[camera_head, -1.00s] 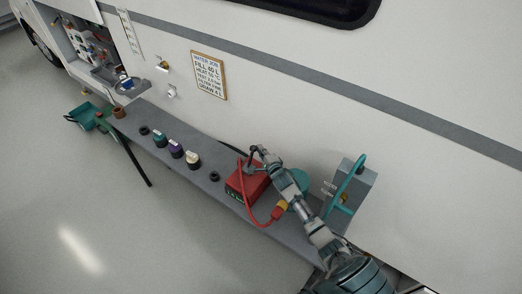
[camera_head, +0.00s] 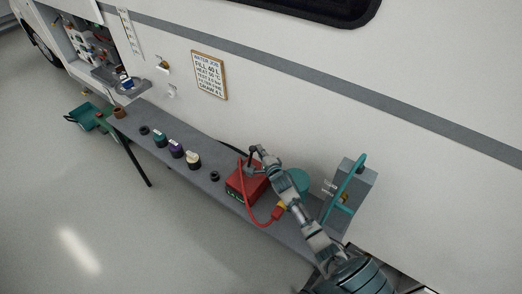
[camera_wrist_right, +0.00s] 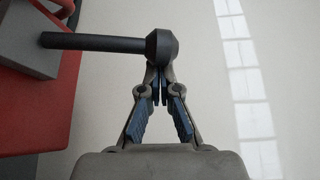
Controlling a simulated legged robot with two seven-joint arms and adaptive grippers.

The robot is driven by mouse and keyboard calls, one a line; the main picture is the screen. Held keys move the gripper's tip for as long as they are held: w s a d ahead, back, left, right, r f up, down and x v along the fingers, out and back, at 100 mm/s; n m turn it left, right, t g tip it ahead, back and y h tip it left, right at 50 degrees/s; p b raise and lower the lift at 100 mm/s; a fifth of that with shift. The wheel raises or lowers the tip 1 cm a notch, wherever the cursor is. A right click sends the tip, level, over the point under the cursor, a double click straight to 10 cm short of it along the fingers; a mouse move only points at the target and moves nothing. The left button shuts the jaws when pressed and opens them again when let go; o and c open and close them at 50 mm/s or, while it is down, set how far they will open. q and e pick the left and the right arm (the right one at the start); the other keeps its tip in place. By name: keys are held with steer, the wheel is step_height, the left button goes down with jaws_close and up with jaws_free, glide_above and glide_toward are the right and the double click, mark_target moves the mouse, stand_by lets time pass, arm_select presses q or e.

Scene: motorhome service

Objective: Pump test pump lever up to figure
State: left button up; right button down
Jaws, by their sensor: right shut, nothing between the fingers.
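The red test pump (camera_head: 240,186) sits on the grey bench, with a small readout on its front too small to read. Its black lever (camera_head: 250,158) rises at the pump's back, next to my right gripper (camera_head: 259,151). In the right wrist view the lever (camera_wrist_right: 95,42) runs from a grey block on the red body to a round knob (camera_wrist_right: 162,47). My right gripper (camera_wrist_right: 158,84) is shut and empty, its fingertips close at the knob; I cannot tell whether they touch. My left gripper is not in view.
A teal round container (camera_head: 299,180) and a grey unit with a teal handle (camera_head: 358,190) stand right. Several caps line the bench (camera_head: 205,174). The motorhome wall bounds the back.

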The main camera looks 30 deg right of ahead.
mark_target(250, 159)
steer(key=s+a+n+t+y+b, duration=0.1)
steer(key=s+a+n+t+b, duration=0.2)
steer(key=a+n, duration=0.4)
steer(key=shift+a+r+n+t, duration=0.3)
steer(key=shift+r+t, duration=0.1)
steer(key=shift+t, duration=0.1)
steer(key=shift+s+f, duration=0.1)
steer(key=shift+f, duration=0.05)
stand_by(0.6)
